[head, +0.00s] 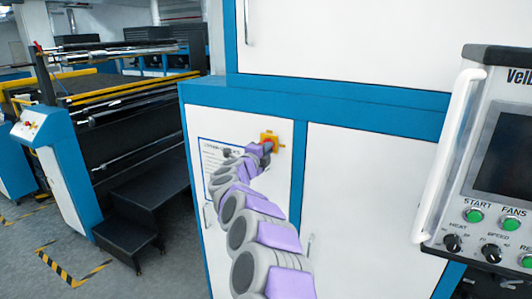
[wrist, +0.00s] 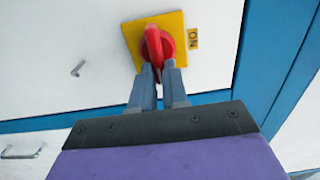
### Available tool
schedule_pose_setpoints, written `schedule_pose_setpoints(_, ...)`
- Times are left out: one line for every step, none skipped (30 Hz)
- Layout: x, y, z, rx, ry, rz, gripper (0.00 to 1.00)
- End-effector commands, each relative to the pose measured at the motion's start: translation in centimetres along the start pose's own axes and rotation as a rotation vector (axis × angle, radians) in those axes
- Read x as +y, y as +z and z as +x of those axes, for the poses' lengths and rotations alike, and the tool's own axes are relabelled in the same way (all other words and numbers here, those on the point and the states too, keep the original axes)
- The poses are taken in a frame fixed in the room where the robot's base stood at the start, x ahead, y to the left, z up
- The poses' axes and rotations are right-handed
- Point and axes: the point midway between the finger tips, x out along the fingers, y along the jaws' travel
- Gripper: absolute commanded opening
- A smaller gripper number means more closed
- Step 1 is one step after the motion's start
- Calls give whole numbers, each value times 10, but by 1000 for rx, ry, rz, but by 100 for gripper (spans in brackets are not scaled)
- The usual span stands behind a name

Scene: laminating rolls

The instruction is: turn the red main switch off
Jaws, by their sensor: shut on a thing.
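The red main switch (wrist: 154,47) sits on a yellow square plate (wrist: 177,22) on the white cabinet door, with an "ON" label (wrist: 194,38) beside the plate in the wrist view. My gripper (wrist: 159,72) is shut on the red switch handle, one finger on each side of its near end. In the head view my arm reaches to the yellow plate (head: 269,136) on the upper part of the door. There the gripper and switch are small and partly hidden by my arm.
A control panel (head: 500,160) with a white handle (head: 450,155) stands close at right. A roller machine (head: 120,100) and black steps (head: 140,215) are at left. Small metal door handles (wrist: 78,68) stick out from the cabinet.

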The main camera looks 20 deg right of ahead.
Motion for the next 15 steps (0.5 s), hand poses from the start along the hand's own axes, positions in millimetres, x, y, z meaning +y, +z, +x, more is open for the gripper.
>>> schedule_pose_setpoints(5, -1, 1, 3, 9, 2, 0)
schedule_pose_setpoints(5, -1, 1, 3, 9, 2, 0)
schedule_pose_setpoints(5, -1, 1, 3, 9, 2, 0)
schedule_pose_setpoints(6, -1, 1, 4, 9, 2, 0)
schedule_pose_setpoints(6, -1, 1, 4, 10, 2, 0)
schedule_pose_setpoints(6, -1, 1, 4, 10, 2, 0)
schedule_pose_setpoints(6, -1, 1, 4, 10, 2, 0)
schedule_pose_setpoints(6, -2, 1, 4, 10, 2, 0)
schedule_pose_setpoints(6, -2, 1, 4, 10, 2, 0)
schedule_pose_setpoints(6, -2, 1, 4, 11, 2, 16)
schedule_pose_setpoints(6, -2, 1, 4, 11, 1, 19)
schedule_pose_setpoints(6, -1, 1, 4, 10, 1, 22)
schedule_pose_setpoints(6, -1, 1, 4, 10, 1, 25)
schedule_pose_setpoints(5, -1, 1, 4, 9, 1, 28)
schedule_pose_setpoints(5, -1, 1, 3, 8, 1, 32)
